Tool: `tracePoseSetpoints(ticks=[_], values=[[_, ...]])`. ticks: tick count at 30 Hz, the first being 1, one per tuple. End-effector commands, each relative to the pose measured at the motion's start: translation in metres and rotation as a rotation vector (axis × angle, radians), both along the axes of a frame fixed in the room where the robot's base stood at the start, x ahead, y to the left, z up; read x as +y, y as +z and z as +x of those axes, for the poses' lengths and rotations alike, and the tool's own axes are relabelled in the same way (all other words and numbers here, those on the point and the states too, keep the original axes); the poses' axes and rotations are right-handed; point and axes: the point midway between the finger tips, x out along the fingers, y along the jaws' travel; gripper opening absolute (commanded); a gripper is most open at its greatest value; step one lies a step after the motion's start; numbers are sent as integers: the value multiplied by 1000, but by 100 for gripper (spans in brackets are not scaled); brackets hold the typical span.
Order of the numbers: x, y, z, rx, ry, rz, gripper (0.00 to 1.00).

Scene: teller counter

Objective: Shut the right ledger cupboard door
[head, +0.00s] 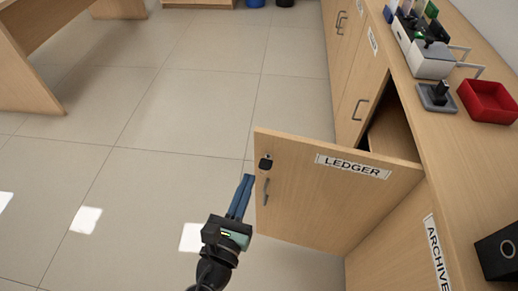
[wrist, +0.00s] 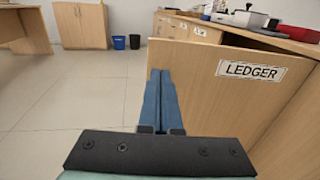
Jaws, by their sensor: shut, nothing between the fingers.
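The ledger cupboard door (head: 325,200) stands open, swung out from the counter front into the room. It is light wood with a LEDGER label, a dark lock and a grey handle near its free edge. Behind it the dark cupboard opening (head: 391,128) shows in part. My gripper (head: 244,183) is shut and empty, with blue fingers just left of the door's free edge in the head view. In the wrist view the fingers (wrist: 161,78) point forward, close to the labelled face of the door (wrist: 215,85). I cannot tell if they touch it.
The counter top (head: 443,130) holds a red tray (head: 488,101), a stamp (head: 438,95) and a black box (head: 497,253). An ARCHIVE panel (head: 405,250) is nearer me. Open tiled floor (head: 170,110) lies left; a desk (head: 25,85) stands farther left.

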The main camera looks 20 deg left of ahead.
Motion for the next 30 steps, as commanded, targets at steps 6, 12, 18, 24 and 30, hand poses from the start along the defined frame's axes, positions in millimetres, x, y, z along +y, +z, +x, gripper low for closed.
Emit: tracePoseSetpoints(ticks=[6, 12, 18, 24, 30], values=[[4, 1, 45, -4, -3, 3, 0], [7, 1, 77, -2, -3, 4, 0], [9, 0, 94, -1, -1, 3, 0], [10, 1, 97, -1, -2, 4, 0], [9, 1, 97, -1, -2, 4, 0]])
